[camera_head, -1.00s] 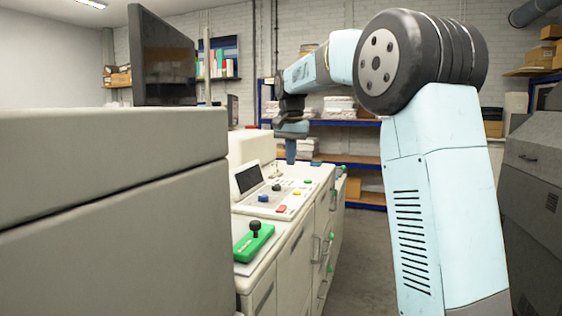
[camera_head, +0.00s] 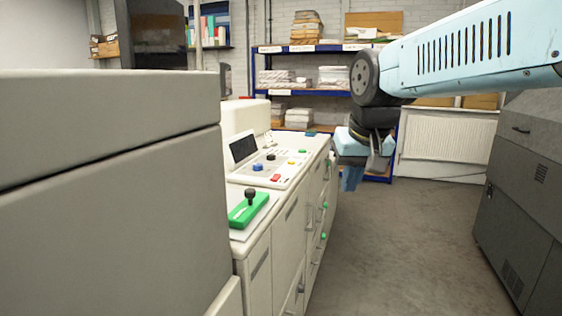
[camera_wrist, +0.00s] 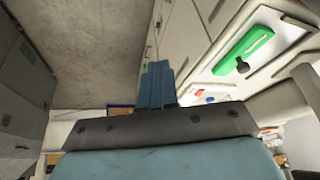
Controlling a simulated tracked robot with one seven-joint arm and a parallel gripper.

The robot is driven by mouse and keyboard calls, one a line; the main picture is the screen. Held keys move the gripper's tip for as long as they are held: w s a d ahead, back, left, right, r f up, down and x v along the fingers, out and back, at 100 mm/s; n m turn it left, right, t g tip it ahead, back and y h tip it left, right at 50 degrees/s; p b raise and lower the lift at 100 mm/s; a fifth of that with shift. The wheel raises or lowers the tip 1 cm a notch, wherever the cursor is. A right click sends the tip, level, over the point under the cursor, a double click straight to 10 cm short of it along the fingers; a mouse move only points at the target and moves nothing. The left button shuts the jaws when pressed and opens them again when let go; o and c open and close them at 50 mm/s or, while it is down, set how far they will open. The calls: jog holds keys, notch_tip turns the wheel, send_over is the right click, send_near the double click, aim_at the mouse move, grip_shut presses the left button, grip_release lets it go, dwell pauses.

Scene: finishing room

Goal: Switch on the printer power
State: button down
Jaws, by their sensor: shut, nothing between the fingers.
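The white printer (camera_head: 268,265) runs along the left of the aisle. On its top near end is a green plate (camera_head: 247,208) with a black knob lever (camera_head: 251,194) standing on it. Behind it is a control panel with a dark screen (camera_head: 243,148) and coloured buttons, among them a red button (camera_head: 276,178). My gripper (camera_head: 351,180) hangs over the aisle to the right of the printer, apart from it, pointing down. In the wrist view its blue fingers (camera_wrist: 156,85) are together and empty. The green plate also shows there at upper right (camera_wrist: 244,50).
A large grey cabinet (camera_head: 110,200) fills the near left. A dark grey machine (camera_head: 530,190) stands at right. Blue shelving (camera_head: 310,88) with paper stacks is at the back. The floor (camera_head: 410,240) between the machines is clear.

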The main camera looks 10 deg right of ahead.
jog(key=s+f+n, duration=0.1)
jog(key=s+f, duration=0.4)
jog(key=s, duration=0.2)
jog(key=shift+d+f+t, duration=0.25)
jog(key=shift+f+t, duration=0.15)
jog(key=shift+a, duration=0.1)
